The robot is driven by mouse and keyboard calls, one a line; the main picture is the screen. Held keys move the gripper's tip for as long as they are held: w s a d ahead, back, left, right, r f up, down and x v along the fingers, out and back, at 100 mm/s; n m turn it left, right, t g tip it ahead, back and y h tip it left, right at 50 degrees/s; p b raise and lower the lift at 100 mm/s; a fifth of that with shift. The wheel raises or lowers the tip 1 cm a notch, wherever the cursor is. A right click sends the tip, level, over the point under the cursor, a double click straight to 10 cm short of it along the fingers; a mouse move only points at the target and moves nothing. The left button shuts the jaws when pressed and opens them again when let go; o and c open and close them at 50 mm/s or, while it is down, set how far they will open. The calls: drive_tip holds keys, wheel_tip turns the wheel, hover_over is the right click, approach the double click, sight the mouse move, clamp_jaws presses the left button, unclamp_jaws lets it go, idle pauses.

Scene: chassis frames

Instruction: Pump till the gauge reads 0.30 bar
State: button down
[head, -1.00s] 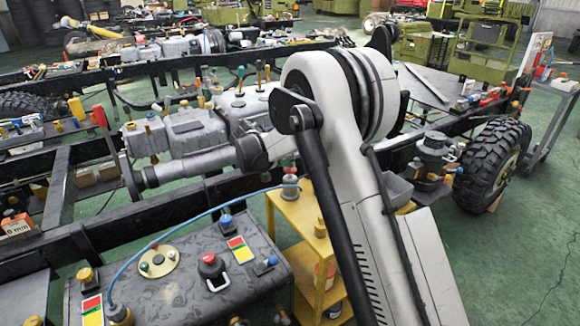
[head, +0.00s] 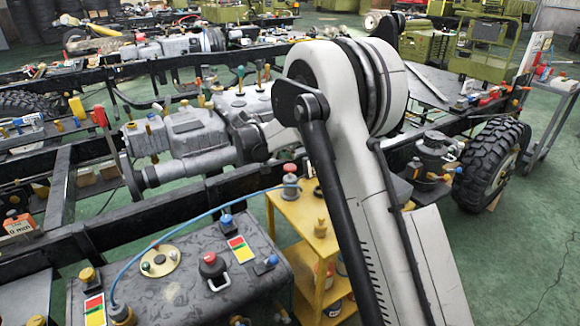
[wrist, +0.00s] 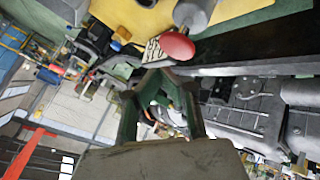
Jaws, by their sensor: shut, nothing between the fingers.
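The pump (head: 290,187) stands on top of a yellow stand, with a red knob (head: 290,168) at its top. A blue hose (head: 200,215) runs from it to the dark tank (head: 180,285) in front. In the wrist view the red knob (wrist: 177,47) is near the top, with the grey pump body behind it over the yellow top. My gripper (wrist: 168,72) is shut and empty, its green fingers just below the knob in that picture and apart from it. In the head view my arm hides the gripper. I cannot make out a gauge reading.
The yellow stand (head: 308,212) has lower shelves with cans. The tank top carries a red-topped cap (head: 211,265), a round cream plate (head: 160,261) and coloured cards (head: 240,248). The black chassis rail (head: 140,218) runs behind. Green floor (head: 525,255) is open at right.

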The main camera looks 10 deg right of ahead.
sight(289, 167)
drive_tip(key=shift+r+p, duration=0.75)
drive_tip(key=shift+r, duration=1.25)
drive_tip(key=shift+s+r, duration=0.15)
drive_tip(key=shift+r, duration=0.05)
drive_tip(key=s+d+r+n+y, duration=0.1)
drive_tip(key=s+r+y, duration=0.1)
drive_tip(key=s+r, duration=0.7)
drive_tip(key=s+d+r+n+y, duration=0.15)
drive_tip(key=s+r, duration=0.25)
drive_tip(key=s, duration=0.8)
drive_tip(key=s+a+f+t+y, duration=0.1)
drive_tip(key=s+f+y, duration=0.1)
drive_tip(key=s, duration=1.1)
drive_tip(key=s+a+f+t+y, duration=0.1)
drive_tip(key=s+f+y, duration=0.1)
drive_tip(key=s, duration=1.2)
